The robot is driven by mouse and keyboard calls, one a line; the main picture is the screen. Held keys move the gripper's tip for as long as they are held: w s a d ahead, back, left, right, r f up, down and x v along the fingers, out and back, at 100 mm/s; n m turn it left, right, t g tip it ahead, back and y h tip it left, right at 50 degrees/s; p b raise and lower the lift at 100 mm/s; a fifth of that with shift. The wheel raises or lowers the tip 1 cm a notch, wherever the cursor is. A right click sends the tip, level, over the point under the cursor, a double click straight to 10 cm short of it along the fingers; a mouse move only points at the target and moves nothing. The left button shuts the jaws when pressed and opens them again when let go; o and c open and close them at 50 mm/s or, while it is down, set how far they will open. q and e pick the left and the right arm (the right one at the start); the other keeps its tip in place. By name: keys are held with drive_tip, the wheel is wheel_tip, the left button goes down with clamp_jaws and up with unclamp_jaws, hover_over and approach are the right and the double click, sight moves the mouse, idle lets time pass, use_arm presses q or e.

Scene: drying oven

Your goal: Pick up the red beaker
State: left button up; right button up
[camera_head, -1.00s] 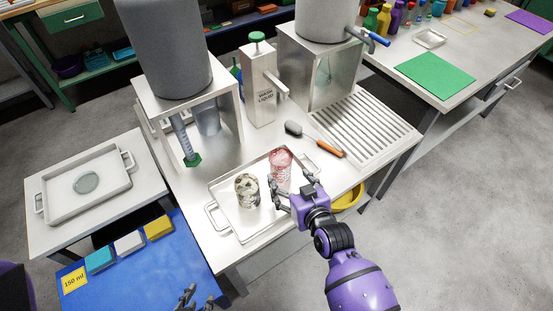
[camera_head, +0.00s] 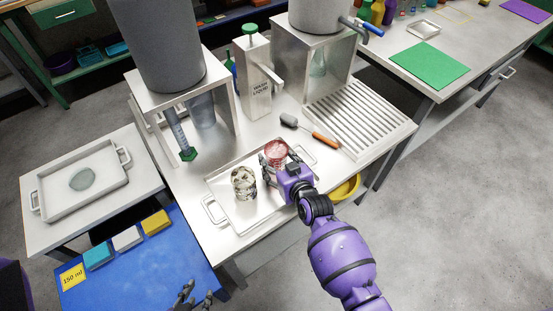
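The red beaker (camera_head: 277,151) is a reddish transparent glass standing upright at the right end of a metal tray (camera_head: 222,196) on the middle table. My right gripper (camera_head: 277,160) reaches it from the lower right, with one finger on each side of the beaker. The fingers are spread and partly hide its lower part; I cannot tell whether they touch it. My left gripper (camera_head: 194,298) is at the bottom edge, far from the beaker, with its fingers apart and empty.
A clear beaker with dark-and-pale contents (camera_head: 244,183) stands close left of the red one on the tray. A brush with an orange handle (camera_head: 325,140) lies behind. A wash liquid dispenser (camera_head: 256,83) and metal stands rise at the back. A blue table (camera_head: 140,275) is lower left.

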drive_tip(key=c, duration=0.8)
drive_tip(key=shift+c, duration=0.4)
drive_tip(key=shift+r, duration=0.15)
